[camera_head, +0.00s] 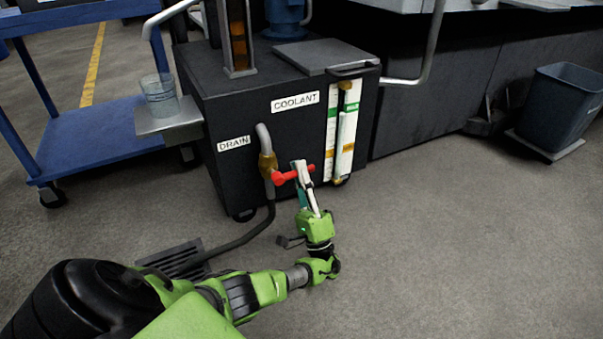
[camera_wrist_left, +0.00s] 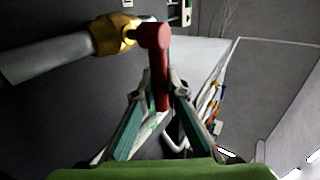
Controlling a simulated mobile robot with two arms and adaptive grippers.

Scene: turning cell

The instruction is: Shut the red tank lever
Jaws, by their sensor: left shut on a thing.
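The red lever (camera_head: 285,177) sits on the brass drain valve (camera_head: 267,162) low on the front of the black coolant tank (camera_head: 225,112). In the head view it points right, out from the valve. In the left wrist view the red lever (camera_wrist_left: 155,45) runs down from the brass valve (camera_wrist_left: 114,34) in between my fingers. My left gripper (camera_head: 304,175) is at the lever's outer end; in the left wrist view the gripper (camera_wrist_left: 160,98) has a finger on each side of the lever, shut on it. My right gripper is not in view.
A drain hose (camera_head: 255,232) curves from the valve to a floor grate (camera_head: 172,258). A glass beaker (camera_head: 160,98) stands on a small side shelf (camera_head: 170,122) left of the tank. A blue cart (camera_head: 95,138) is farther left, and a bin (camera_head: 560,105) is far right. The floor at right is clear.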

